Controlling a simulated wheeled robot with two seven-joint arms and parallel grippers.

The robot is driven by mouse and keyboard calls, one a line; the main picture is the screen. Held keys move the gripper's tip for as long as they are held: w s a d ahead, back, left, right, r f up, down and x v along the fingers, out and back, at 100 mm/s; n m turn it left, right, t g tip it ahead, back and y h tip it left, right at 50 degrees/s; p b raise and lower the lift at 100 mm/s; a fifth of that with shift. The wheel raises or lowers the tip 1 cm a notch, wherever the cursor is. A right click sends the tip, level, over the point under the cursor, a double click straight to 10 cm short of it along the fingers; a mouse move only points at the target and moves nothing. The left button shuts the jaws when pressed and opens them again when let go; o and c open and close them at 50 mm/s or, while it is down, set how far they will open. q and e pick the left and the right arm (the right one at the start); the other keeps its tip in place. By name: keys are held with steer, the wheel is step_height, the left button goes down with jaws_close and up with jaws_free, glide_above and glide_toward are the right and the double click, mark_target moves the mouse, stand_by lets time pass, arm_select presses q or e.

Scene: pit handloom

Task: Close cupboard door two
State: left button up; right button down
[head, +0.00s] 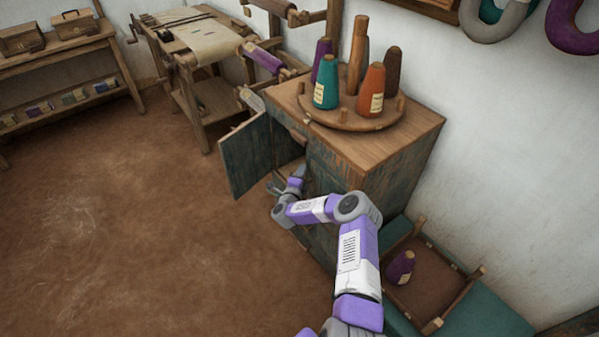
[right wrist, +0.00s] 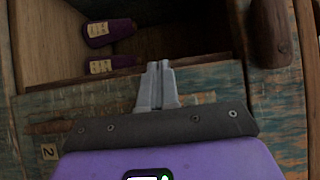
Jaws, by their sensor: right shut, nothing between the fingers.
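The cupboard (head: 400,150) stands against the wall, with a wooden top and worn blue-green front. One door (head: 246,156) stands wide open on its left side, showing a dark interior. My right gripper (head: 297,183) is low in front of the opening, partly hidden by my arm. In the right wrist view its fingers (right wrist: 157,84) are shut and empty, close to a weathered blue panel (right wrist: 80,110) marked 2. I cannot tell whether that panel is the open door, or whether the fingers touch it. My left gripper is out of view.
A round wooden rack (head: 345,116) with several yarn cones stands on the cupboard. Purple cones (right wrist: 110,31) lie inside the compartment. A stool-like wooden frame (head: 425,275) holding a purple cone is at the right. The brown floor (head: 140,230) at the left is clear.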

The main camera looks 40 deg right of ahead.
steer(key=shift+s+d+r, duration=0.25)
steer(key=shift+d+r, duration=0.05)
steer(key=shift+d, duration=0.3)
steer(key=w+a+p, duration=0.1)
steer(key=a+p, duration=0.2)
steer(key=a, duration=1.2)
steer(key=shift+w+f, duration=0.3)
steer(key=shift+w, duration=0.1)
